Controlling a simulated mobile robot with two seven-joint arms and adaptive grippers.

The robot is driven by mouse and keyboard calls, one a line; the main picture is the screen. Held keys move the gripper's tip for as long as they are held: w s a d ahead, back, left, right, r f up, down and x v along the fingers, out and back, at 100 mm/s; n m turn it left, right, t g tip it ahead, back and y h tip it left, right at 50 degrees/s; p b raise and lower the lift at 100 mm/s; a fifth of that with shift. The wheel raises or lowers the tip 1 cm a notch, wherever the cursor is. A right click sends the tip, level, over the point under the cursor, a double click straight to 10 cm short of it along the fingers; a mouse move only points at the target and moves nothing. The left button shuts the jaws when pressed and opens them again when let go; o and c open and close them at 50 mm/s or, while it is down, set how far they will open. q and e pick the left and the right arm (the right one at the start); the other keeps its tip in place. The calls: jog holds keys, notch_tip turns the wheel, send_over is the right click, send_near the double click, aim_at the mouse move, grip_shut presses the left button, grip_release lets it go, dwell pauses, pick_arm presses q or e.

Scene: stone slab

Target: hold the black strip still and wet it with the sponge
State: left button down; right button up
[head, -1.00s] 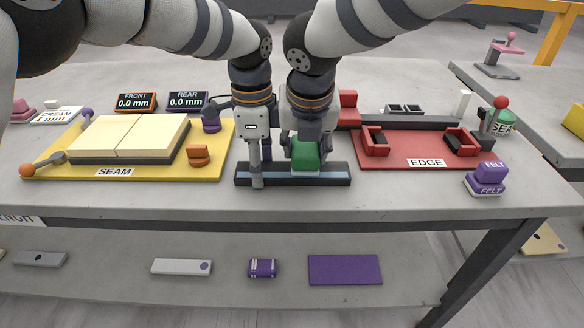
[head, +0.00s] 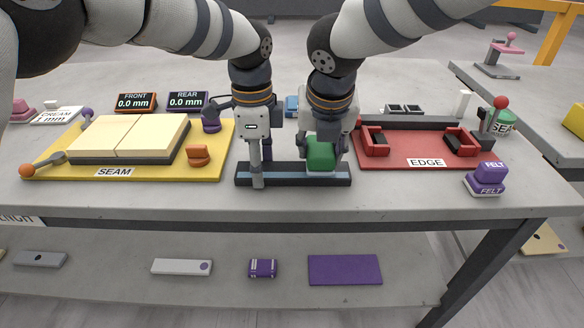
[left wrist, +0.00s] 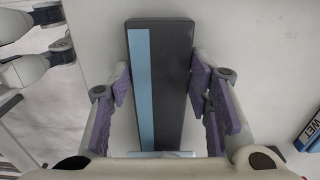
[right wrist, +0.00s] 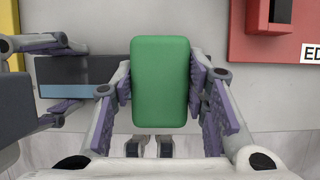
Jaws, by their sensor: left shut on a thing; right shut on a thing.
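The black strip (head: 280,181) lies flat near the front edge of the slab, with a light blue band (left wrist: 143,80) along it. My left gripper (head: 257,178) points down at the strip's left part and is shut on it, a finger on each long side in the left wrist view (left wrist: 168,95). The green sponge (head: 321,154) is above the strip's right part and shows whole in the right wrist view (right wrist: 160,82). My right gripper (head: 322,148) is shut on the sponge. Its underside is hidden, but it looks to rest on the strip.
The yellow SEAM board (head: 60,171) stands left and the red EDGE fixture (head: 400,158) close on the right. A purple FELT block (head: 486,178) is further right. A block labelled WET (left wrist: 312,130) shows at the left wrist view's right edge. Slab in front of the strip is clear.

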jog(key=shift+d, duration=1.2)
jog(key=shift+a, duration=2.5)
jog(key=shift+d, duration=2.5)
notch_tip(320, 180, up, 9)
jog(key=shift+f, duration=0.1)
